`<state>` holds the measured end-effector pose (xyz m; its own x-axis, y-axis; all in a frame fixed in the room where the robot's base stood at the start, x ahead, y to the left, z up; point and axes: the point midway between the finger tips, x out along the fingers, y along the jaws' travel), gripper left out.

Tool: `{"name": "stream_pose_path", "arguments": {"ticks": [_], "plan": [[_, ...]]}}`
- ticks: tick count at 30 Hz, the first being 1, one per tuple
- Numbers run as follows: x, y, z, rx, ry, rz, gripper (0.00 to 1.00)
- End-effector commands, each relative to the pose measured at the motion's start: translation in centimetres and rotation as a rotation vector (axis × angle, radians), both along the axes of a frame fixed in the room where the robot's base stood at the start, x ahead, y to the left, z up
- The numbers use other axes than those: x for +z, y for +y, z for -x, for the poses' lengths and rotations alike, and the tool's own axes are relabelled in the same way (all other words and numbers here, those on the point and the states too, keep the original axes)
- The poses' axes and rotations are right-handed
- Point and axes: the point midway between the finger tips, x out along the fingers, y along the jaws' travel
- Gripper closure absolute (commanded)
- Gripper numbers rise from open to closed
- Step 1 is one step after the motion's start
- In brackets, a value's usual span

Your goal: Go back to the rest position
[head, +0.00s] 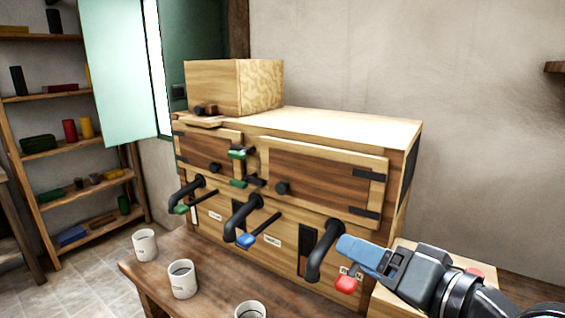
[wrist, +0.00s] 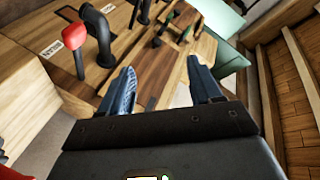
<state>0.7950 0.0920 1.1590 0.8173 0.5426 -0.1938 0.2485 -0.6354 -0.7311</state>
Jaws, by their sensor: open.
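My gripper (head: 365,256) is at the lower right of the head view, in front of the right end of a wooden cabinet (head: 345,130). Its two blue fingers stand apart with nothing between them in the wrist view (wrist: 162,92). The cabinet carries three black bent spouts with coloured levers: a green lever (head: 181,209), a blue lever (head: 246,240) and a red lever (head: 346,285). The red lever is close by the fingers in the head view; in the wrist view the red-tipped lever (wrist: 75,37) is left of them and apart.
Three white cups, a left one (head: 145,246), a middle one (head: 182,281) and a front one (head: 250,311), stand on the wooden table (head: 150,290). A wooden box (head: 215,88) sits on the cabinet. A shelf (head: 75,148) with several items stands at left.

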Motion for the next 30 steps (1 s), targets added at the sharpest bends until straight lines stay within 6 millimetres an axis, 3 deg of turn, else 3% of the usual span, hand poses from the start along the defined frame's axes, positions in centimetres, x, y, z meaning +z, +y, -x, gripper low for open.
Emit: {"name": "stream_pose_path", "arguments": {"ticks": [8,14,24,30], "plan": [[-4.2,1.1,3.7,-0.220,-0.050,-0.118,0.36],[-8.7,0.4,8.7,-0.377,-0.039,-0.077,0.36],[-15.2,-2.6,21.3,-0.524,-0.014,0.214,0.36],[-16.3,-5.4,29.3,-0.503,-0.045,0.472,0.36]]}}
